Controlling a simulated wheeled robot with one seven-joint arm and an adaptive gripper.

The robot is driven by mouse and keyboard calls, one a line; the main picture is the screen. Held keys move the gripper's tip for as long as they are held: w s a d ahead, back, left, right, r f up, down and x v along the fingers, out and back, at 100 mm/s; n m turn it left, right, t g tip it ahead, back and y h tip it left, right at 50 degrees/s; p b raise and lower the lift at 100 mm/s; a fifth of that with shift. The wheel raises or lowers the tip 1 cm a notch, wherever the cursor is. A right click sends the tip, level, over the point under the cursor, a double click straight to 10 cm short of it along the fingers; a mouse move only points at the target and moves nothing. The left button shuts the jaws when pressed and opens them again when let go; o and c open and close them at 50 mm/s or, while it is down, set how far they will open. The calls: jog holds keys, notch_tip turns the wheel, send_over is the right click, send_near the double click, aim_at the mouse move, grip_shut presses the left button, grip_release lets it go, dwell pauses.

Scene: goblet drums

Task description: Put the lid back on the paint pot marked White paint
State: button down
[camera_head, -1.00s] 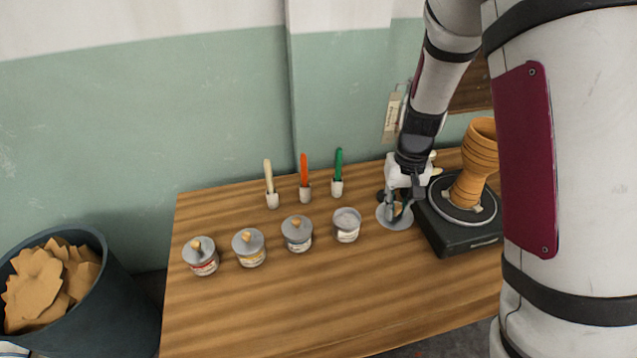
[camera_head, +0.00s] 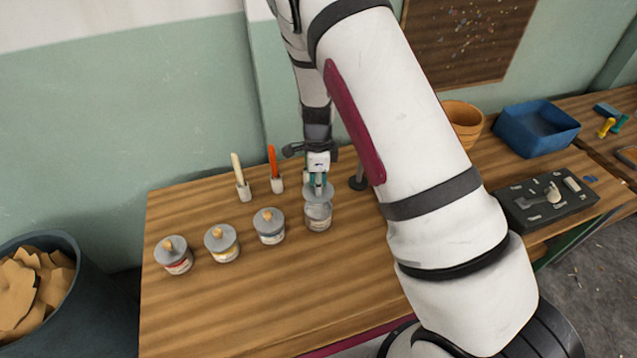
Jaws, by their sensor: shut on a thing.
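The open paint pot (camera_head: 318,222) stands at the right end of the row of pots; its label is too small to read. My gripper (camera_head: 318,186) points down and is shut on the grey lid (camera_head: 307,196), a flat disc. The lid appears just above the pot's mouth, covering the far part of it in the picture. I cannot tell whether lid and rim touch. The fingers hide the lid's knob.
Three lidded pots with orange knobs (camera_head: 173,255) (camera_head: 221,243) (camera_head: 269,226) stand to the left. A cream brush (camera_head: 238,170) and an orange brush (camera_head: 273,160) stand in holders behind. My arm hides the table's right part. A blue tray (camera_head: 536,128) is farther right.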

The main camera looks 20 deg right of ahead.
jog(key=shift+f+m, duration=0.3)
jog(key=shift+f+b, duration=1.45)
jog(key=shift+f, duration=1.6)
jog(key=shift+f, duration=0.15)
jog(key=c, duration=1.4)
grip_release()
jog(key=shift+o, duration=0.4)
jog(key=o, duration=0.4)
jog(key=shift+o, duration=0.2)
